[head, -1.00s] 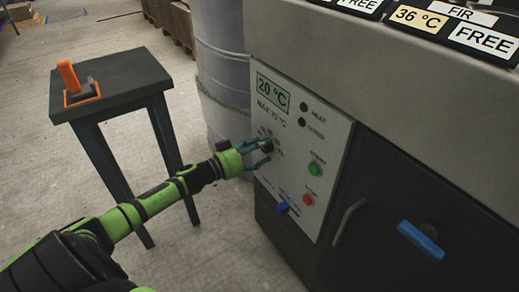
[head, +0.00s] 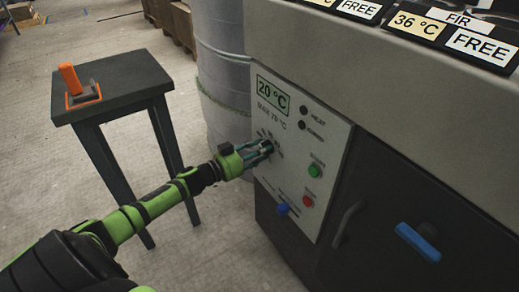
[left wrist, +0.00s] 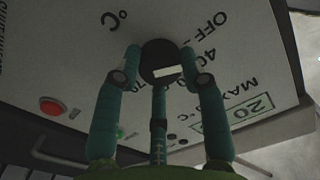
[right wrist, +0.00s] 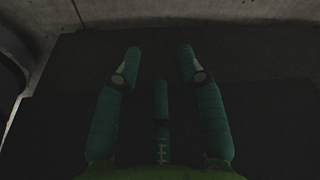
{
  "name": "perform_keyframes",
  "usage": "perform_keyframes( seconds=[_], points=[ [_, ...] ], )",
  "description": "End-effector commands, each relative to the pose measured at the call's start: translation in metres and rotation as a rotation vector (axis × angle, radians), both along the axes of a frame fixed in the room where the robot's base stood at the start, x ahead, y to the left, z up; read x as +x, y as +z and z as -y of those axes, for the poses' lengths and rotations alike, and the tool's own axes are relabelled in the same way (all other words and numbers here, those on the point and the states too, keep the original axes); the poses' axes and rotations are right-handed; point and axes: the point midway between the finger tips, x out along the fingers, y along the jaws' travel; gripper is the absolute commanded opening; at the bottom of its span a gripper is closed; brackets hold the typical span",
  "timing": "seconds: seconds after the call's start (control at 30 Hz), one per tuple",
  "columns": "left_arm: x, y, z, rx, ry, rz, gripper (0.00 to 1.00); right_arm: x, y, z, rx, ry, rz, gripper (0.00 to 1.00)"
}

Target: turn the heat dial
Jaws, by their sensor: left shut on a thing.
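The heat dial is a round black knob with a white mark, and it shows in the left wrist view (left wrist: 161,62) on a light control panel (head: 322,143). Printed around it are OFF, 40, 70 and °C. My left gripper (head: 268,147) is shut on the dial, with its teal fingers on both sides of it; in the left wrist view its fingertips (left wrist: 164,64) flank the knob. In the head view the fingers mostly hide the dial. The display (head: 273,95) reads 20 °C. My right gripper (right wrist: 158,62) is open and empty in the right wrist view, before a dark surface.
The panel also carries HEAT and another lamp, a green button (head: 315,171), a red button (head: 308,200) and a blue knob (head: 282,209). A blue handle (head: 418,242) is on the dark door.

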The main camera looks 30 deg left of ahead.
Motion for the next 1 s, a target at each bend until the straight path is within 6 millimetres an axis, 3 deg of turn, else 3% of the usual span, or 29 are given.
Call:
perform_keyframes(
  seconds=[0.67,1.0],
  points=[
    [0.001,0.001,0.0,0.593,0.001,0.248,0.08,-0.008,-0.014,0.001,-0.001,0.002,-0.016,0.4],
    [0.001,0.001,0.0,0.846,0.002,0.353,0.08,0.0,-0.003,-0.001,0.002,0.001,0.0,0.4]
  ],
)
